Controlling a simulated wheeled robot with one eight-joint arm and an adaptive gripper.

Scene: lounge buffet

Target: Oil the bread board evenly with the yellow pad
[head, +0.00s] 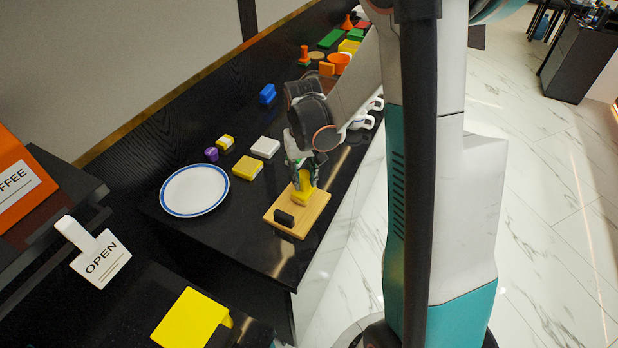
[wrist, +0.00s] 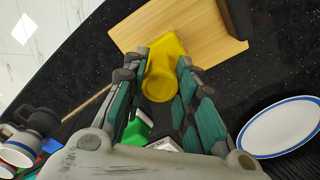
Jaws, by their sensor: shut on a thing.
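The light wooden bread board (head: 315,208) lies on the black counter near its edge. It also shows at the top of the wrist view (wrist: 210,30). A dark block (head: 285,218) is on its near end. My gripper (head: 303,172) points down over the board's far part. In the wrist view its two fingers (wrist: 163,62) are shut on the yellow pad (wrist: 162,82) by its rounded upright part. The pad's wider base (head: 304,195) appears to rest on the board; the exact contact underneath is hidden.
A white plate with a blue rim (head: 195,190) lies left of the board. A yellow block (head: 247,168), a white block (head: 265,147) and a purple item (head: 211,154) are nearby. White cups (head: 362,122) stand behind my gripper. Several coloured pieces fill the far counter.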

